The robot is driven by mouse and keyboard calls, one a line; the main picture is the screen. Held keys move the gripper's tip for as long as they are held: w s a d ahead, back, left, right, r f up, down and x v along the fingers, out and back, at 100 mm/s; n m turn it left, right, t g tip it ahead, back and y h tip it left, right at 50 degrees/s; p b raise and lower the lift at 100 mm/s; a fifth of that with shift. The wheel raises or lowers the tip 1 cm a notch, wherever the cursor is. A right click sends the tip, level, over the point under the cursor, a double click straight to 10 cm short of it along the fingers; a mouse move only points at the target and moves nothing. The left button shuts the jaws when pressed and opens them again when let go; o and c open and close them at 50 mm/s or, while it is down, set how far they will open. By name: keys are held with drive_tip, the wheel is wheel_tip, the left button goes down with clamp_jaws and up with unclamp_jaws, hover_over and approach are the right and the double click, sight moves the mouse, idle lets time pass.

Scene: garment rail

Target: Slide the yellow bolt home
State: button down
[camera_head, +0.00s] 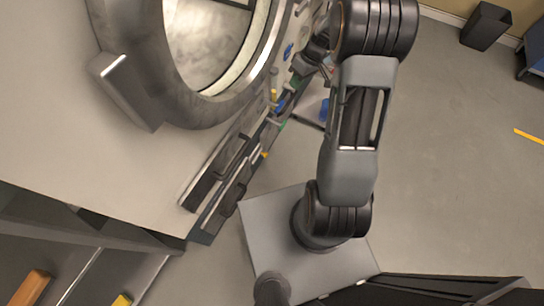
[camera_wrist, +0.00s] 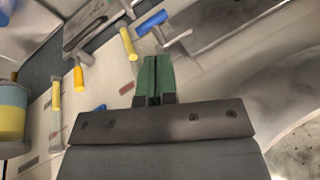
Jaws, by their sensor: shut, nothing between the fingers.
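My gripper (camera_wrist: 156,72) shows in the wrist view with its green fingers together and nothing between them. I cannot tell for sure which is the yellow bolt. The fingers look apart from all of them. In the head view a small yellow part (camera_head: 274,95) shows on the panel edge; my arm hides much of that side.
Blue handles, one of them (camera_wrist: 153,22) above the fingers, project from the panel. A yellow and blue cylinder (camera_wrist: 12,108) stands at the left. A large round metal door ring (camera_head: 130,40) is beside my arm. Open floor (camera_head: 450,170) lies to the right; a dark bin (camera_head: 486,26) stands far off.

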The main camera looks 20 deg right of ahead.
drive_tip(key=d+f+n+y+b, duration=0.1)
drive_tip(key=d+f+b, duration=0.1)
drive_tip(key=f, duration=0.8)
drive_tip(key=w+d+f+n+y+b, duration=0.1)
drive_tip(key=d+f+b, duration=0.2)
drive_tip(key=f, duration=0.6)
drive_tip(key=w+d+f+n+y+b, duration=0.1)
drive_tip(key=d+f+b, duration=0.1)
drive_tip(key=f, duration=0.8)
drive_tip(key=shift+w+d+f+y+b, duration=0.15)
drive_tip(key=shift+d+f+y+b, duration=0.15)
drive_tip(key=shift+b, duration=0.6)
drive_tip(key=shift+a+f, duration=0.1)
drive_tip(key=s+a+r+b+x, duration=0.1)
drive_tip(key=b+x, duration=0.1)
drive_tip(key=x, duration=0.8)
drive_tip(key=a+b+x, duration=0.1)
drive_tip(key=b+x, duration=0.2)
drive_tip(key=x, duration=0.8)
drive_tip(key=shift+s+a+r, duration=0.15)
drive_tip(key=shift+s+r, duration=0.05)
drive_tip(key=shift+s, duration=0.2)
